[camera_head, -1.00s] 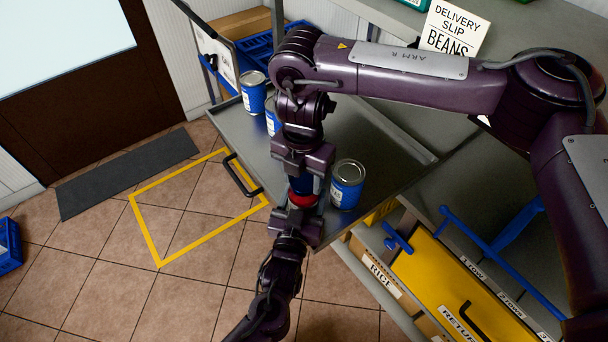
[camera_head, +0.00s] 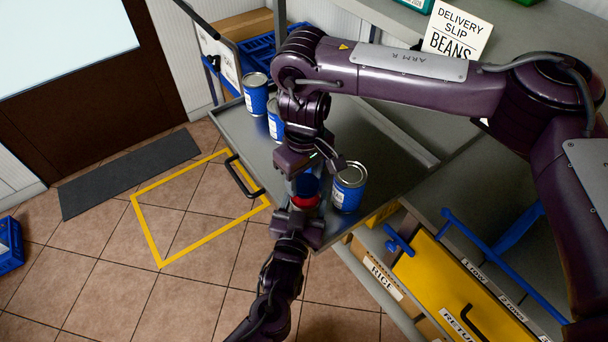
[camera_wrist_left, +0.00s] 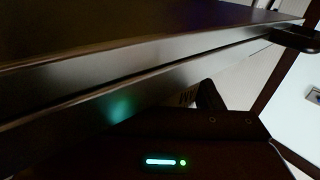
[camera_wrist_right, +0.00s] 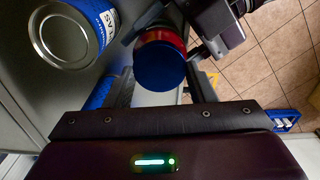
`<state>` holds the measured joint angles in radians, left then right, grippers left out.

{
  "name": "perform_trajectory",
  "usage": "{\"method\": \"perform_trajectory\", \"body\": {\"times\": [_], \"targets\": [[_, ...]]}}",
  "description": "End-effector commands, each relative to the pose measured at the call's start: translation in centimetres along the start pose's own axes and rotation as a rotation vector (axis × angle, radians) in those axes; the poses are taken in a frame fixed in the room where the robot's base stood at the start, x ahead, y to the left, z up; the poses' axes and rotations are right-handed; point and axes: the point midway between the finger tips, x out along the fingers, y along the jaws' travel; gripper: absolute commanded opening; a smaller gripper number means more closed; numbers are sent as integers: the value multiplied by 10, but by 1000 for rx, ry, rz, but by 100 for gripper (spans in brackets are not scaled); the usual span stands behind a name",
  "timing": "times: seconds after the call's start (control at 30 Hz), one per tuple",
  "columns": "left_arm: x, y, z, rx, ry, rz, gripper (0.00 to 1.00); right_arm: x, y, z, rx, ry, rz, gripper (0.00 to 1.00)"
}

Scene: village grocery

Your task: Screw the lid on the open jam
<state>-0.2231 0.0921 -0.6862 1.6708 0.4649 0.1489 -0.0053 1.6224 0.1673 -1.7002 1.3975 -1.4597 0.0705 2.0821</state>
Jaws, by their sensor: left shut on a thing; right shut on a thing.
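The jam jar (camera_head: 305,203) shows as a red band at the front corner of the grey tray-like surface. My left gripper (camera_head: 304,215) is shut on it from below and in front. A blue lid (camera_wrist_right: 160,65) sits over the red jar in the right wrist view, the two in line and apparently touching. My right gripper (camera_head: 307,183) is shut on the lid from above, its fingers on either side. Whether the thread is engaged cannot be told. The left wrist view shows neither jar nor lid.
A blue tin (camera_head: 348,188) stands close beside the right gripper and also shows in the right wrist view (camera_wrist_right: 75,32). Two more blue tins (camera_head: 255,93) (camera_head: 275,122) stand farther back on the grey surface (camera_head: 232,125). A yellow panel (camera_head: 445,285) lies at lower right.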

Motion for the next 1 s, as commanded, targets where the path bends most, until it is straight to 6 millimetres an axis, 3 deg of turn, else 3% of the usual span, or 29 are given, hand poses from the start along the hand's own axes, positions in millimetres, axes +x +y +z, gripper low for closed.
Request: {"method": "perform_trajectory", "body": {"times": [0.03,0.23,0.57,0.67,1.0], "targets": [[0,0,1,1,-3,-1,0,-1,0,0,0,2,1,51],[0,0,1,0,-2,-1,0,-1,0,0,-2,1,1,75],[0,0,1,1,-2,0,0,-5,0,0,-4,2,2,75],[0,0,1,1,-2,0,0,-17,1,-1,-5,4,4,75],[0,0,1,0,-2,0,0,-88,1,-1,-4,4,5,75]]}}
